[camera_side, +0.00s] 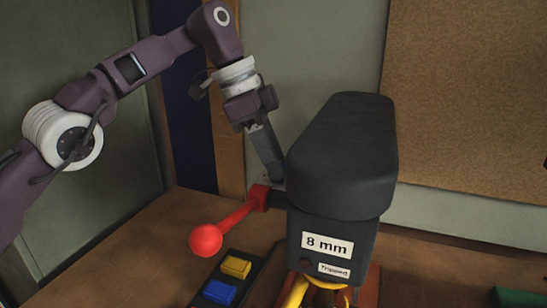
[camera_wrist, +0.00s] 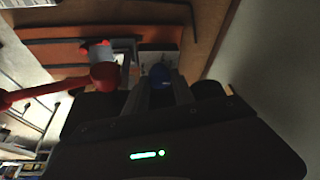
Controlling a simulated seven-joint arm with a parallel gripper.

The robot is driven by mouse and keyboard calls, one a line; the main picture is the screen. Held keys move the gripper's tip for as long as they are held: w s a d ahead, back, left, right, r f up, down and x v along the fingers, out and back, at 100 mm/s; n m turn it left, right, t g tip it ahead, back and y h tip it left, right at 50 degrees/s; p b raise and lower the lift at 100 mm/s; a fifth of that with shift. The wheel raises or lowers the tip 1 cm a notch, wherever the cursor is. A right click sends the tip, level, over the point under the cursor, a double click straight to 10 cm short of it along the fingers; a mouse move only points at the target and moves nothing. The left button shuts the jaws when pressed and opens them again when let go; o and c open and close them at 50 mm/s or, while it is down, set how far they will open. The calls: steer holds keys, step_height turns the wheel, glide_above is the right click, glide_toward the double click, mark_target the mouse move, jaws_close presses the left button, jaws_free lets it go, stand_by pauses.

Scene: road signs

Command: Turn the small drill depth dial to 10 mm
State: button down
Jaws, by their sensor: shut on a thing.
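The drill (camera_side: 340,160) is a dark grey machine with a rounded head. Its front label (camera_side: 327,245) reads "8 mm", and a smaller label (camera_side: 334,270) below reads "Tripped". My gripper (camera_side: 277,180) reaches down at the left side of the drill head, its tips partly hidden there. In the wrist view my gripper (camera_wrist: 162,84) is shut on a small blue knob (camera_wrist: 160,73), which looks like the depth dial. The dial does not show in the side view, and no scale on it can be read.
A switch box (camera_side: 212,272) with yellow and blue buttons lies in front. The table's left part is clear.

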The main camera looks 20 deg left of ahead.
steer(key=shift+f, duration=0.1)
steer(key=c, duration=1.1)
jaws_free()
